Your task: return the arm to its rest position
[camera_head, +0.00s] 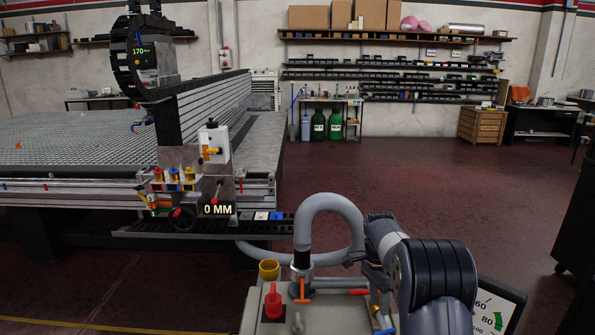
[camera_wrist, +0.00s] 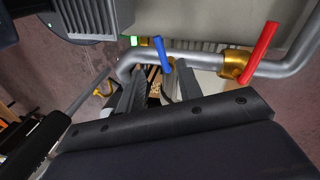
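My gripper (camera_wrist: 155,82) shows in the wrist view with its two dark fingers apart and a gap between them. I see nothing held in the gap. A blue valve handle (camera_wrist: 163,52) stands close to the fingertips; whether they touch is unclear. A red valve handle (camera_wrist: 262,50) is farther right, on a grey pipe with a brass fitting (camera_wrist: 236,66). In the head view my arm is bent low at the bottom right, beside the vacuum unit (camera_head: 250,318). The gripper's fingertips are hard to make out there.
A thick grey hose (camera_head: 330,205) loops up from the unit, close left of my arm. A gauge panel (camera_head: 495,312) is right of the arm. The grid table (camera_head: 75,140) fills the left. Open red floor (camera_head: 430,185) lies beyond, with a dark cabinet (camera_head: 578,230) at the right edge.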

